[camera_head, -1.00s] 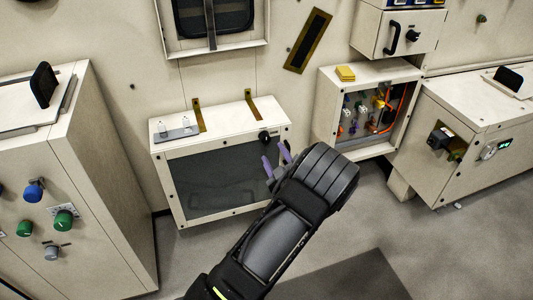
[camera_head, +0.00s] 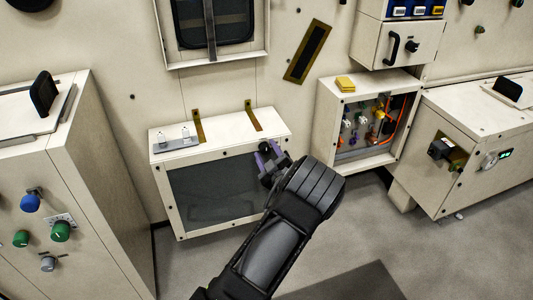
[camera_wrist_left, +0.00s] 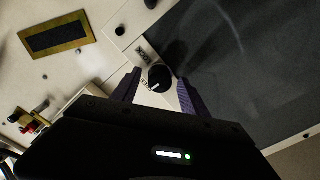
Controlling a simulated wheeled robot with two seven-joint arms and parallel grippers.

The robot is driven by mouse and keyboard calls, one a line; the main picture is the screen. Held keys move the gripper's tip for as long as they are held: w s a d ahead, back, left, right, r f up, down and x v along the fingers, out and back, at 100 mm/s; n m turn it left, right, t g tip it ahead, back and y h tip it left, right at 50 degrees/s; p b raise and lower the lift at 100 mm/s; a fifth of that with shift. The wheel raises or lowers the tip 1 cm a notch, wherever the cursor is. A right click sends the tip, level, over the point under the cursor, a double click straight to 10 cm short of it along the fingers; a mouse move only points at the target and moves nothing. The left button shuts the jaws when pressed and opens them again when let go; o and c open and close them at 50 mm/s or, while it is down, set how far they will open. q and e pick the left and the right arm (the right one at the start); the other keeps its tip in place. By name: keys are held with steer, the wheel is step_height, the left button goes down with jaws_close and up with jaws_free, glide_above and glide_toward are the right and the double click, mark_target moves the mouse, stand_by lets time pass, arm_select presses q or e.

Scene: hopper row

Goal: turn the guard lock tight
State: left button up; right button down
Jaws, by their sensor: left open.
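The guard lock is a round black knob (camera_head: 265,147) at the upper right corner of the dark guard window (camera_head: 215,188) on the low middle cabinet. In the left wrist view the knob (camera_wrist_left: 160,78) has a pale pointer mark toward the lower left and small lettering beside it, too small to read surely. My left gripper (camera_head: 268,154) is open, with its purple fingers at the knob. In the wrist view the fingers (camera_wrist_left: 159,84) stand on either side of the knob, with gaps showing. My right gripper is not in view.
An open box (camera_head: 327,125) with colored parts and an orange cable stands right of the cabinet. A control cabinet (camera_head: 90,170) with blue and green knobs is at the left. Two brass straps (camera_head: 198,126) and a small grey plate (camera_head: 175,144) are on the cabinet top.

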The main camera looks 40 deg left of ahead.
arm_select(q)
steer(key=shift+a, duration=0.1)
steer(key=shift+c, duration=0.4)
jaws_close()
